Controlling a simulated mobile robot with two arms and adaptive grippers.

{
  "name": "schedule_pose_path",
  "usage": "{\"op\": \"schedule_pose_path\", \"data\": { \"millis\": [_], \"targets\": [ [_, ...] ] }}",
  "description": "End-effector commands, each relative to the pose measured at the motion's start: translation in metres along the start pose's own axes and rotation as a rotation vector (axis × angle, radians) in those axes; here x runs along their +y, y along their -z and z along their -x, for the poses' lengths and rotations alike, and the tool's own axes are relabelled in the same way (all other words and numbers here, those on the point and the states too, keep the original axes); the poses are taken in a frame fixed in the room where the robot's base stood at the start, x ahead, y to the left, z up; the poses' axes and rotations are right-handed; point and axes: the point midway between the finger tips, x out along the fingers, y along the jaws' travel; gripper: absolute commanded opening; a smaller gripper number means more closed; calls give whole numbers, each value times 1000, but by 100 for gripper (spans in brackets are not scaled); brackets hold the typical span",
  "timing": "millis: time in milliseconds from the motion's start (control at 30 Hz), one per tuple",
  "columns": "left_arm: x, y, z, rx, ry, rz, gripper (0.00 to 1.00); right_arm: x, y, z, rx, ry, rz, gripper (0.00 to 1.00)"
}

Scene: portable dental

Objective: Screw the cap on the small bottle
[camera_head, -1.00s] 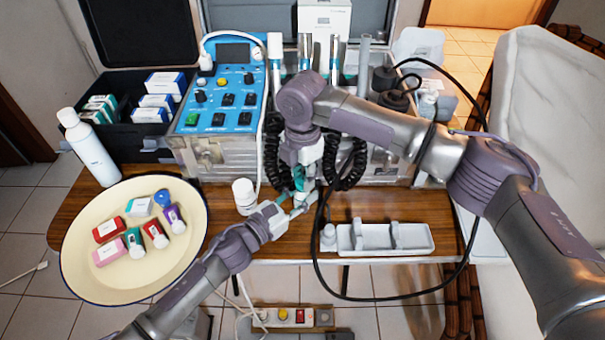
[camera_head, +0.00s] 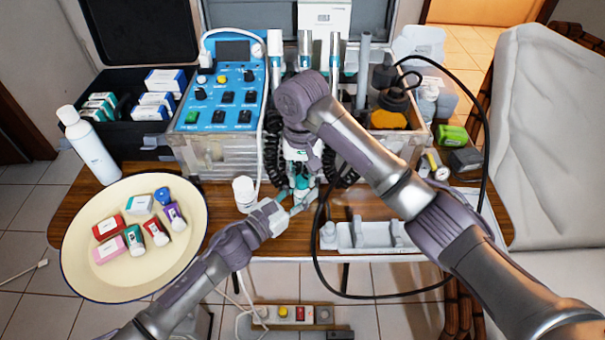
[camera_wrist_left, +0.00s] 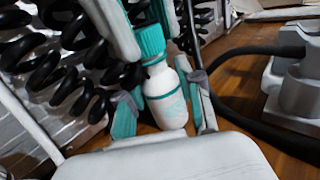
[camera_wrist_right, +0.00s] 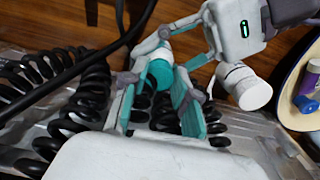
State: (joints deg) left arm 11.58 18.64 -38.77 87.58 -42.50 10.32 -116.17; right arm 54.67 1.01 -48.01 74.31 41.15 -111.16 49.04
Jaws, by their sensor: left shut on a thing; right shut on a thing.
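The small bottle is white with a pale label and stands upright between the fingers of my left gripper (camera_wrist_left: 165,112) in the left wrist view. My left gripper is shut around the bottle's body (camera_wrist_left: 166,88). A teal cap (camera_wrist_left: 150,42) sits on top of the bottle, in line with its neck; how tightly it is seated I cannot tell. My right gripper (camera_wrist_right: 160,88) is shut on the cap (camera_wrist_right: 160,74) from above. In the head view both grippers meet near the table's middle, and they mostly hide the bottle and cap.
Black coiled hoses (camera_wrist_right: 85,90) hang close beside the grippers. A white bottle (camera_head: 244,194) stands left of them. A white tray (camera_head: 370,238) is to the right, with a black cable looping around. A cream plate (camera_head: 85,272) with small boxes and bottles lies at left.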

Motion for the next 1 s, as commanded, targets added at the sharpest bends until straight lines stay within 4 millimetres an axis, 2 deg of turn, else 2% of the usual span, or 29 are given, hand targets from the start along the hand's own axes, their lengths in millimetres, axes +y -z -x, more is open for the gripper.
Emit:
{"op": "schedule_pose_path", "data": {
  "millis": [100,300,500,600,733,767,900,933,1000],
  "targets": [
    [0,1,0,2,1,0,0,-3,-1,0,-3,6,-319,18],
    [0,1,0,2,1,0,0,-2,1,0,0,0,-843,18],
    [0,1,0,2,0,0,0,-2,2,0,1,1,-1276,18],
    [0,1,0,2,0,0,0,-2,2,0,1,1,-1424,18],
    [0,1,0,2,0,0,0,-2,2,0,2,1,-1410,18],
    [0,1,0,2,0,0,0,-2,2,0,2,1,-1409,30],
    [0,1,0,2,0,0,0,-2,2,0,2,1,-1408,54],
    [0,1,0,2,0,0,0,-2,2,0,2,1,-1408,58],
    [0,1,0,2,0,0,0,-2,2,0,1,0,-1407,58]
  ]
}}
